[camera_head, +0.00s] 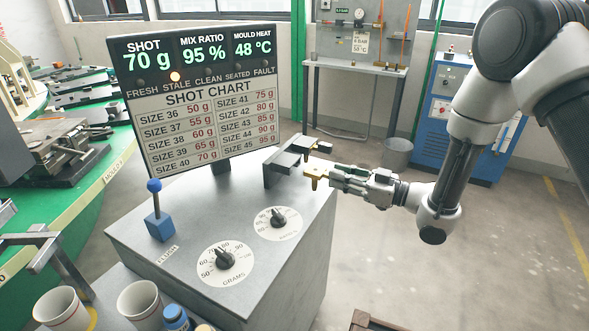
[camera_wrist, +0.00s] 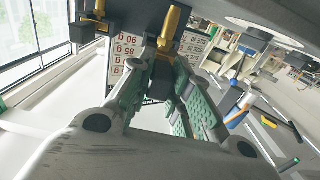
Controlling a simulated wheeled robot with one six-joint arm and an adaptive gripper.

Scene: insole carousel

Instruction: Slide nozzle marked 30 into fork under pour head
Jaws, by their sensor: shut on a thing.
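My gripper (camera_head: 333,175) is shut on a brass-coloured nozzle (camera_head: 317,173) and holds it level with the top of the grey cabinet. In the wrist view the nozzle (camera_wrist: 172,35) sits between the green-padded fingers (camera_wrist: 160,85). Its marking cannot be read. The dark pour head with its fork (camera_head: 291,157) stands at the cabinet's back right edge, just left of the nozzle. In the wrist view a dark part of it (camera_wrist: 140,18) shows beside the nozzle. I cannot tell whether the nozzle touches the fork.
A display board (camera_head: 195,95) reading 70 g stands behind the cabinet top (camera_head: 190,215). Two dials (camera_head: 225,262) and a blue flush lever (camera_head: 160,222) are on it. Paper cups (camera_head: 62,308) stand at the lower left. Open floor lies to the right.

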